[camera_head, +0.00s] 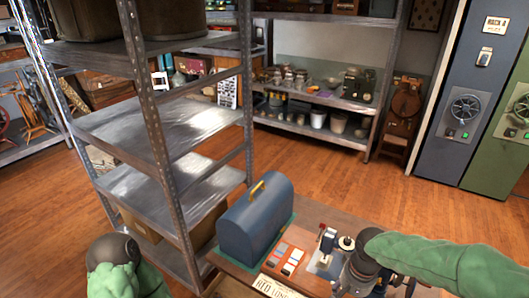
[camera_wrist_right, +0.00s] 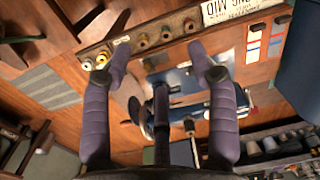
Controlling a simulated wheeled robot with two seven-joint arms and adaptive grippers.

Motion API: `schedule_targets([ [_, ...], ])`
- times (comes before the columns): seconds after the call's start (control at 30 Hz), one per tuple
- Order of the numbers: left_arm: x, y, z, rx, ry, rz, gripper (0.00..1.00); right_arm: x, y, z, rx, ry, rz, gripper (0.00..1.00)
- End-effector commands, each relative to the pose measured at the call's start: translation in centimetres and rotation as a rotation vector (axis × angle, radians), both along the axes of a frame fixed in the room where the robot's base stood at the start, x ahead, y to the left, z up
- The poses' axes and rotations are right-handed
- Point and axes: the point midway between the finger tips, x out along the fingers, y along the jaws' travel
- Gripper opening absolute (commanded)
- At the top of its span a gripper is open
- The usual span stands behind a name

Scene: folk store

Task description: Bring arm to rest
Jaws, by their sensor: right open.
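My right arm (camera_head: 430,258), in a green sleeve, reaches in from the right over the workbench (camera_head: 305,212). Its dark wrist is beside a small blue and metal machine (camera_head: 325,252) on the bench. In the right wrist view my right gripper (camera_wrist_right: 160,52) has its two purple fingers spread apart with nothing held between them. The blue machine (camera_wrist_right: 182,98) shows beyond and between the fingers; I cannot tell the exact gap. My left arm (camera_head: 112,275) shows only as a green sleeve and dark joint at the lower left; its gripper is out of view.
A metal shelf rack (camera_head: 165,130) stands close on the left. Wooden floor (camera_head: 330,175) lies clear behind the bench.

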Motion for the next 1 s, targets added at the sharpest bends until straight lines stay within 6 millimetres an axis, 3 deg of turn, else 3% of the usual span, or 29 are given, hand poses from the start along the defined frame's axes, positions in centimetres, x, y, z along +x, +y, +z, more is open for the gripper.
schedule_targets([
  [0.37,-0.1,0.0,-1.5,0.000,0.001,0.001,0.40,-0.2,3.6,-8.0,0.107,0.005,0.072,0.59],
  [0.67,-0.1,0.0,-3.9,0.000,0.001,0.001,0.40,-2.6,8.5,-19.5,0.245,-0.008,0.126,0.59],
  [1.0,-0.1,0.0,-6.5,0.000,0.001,0.001,0.40,-8.2,12.3,-30.9,0.314,-0.042,0.132,0.59],
])
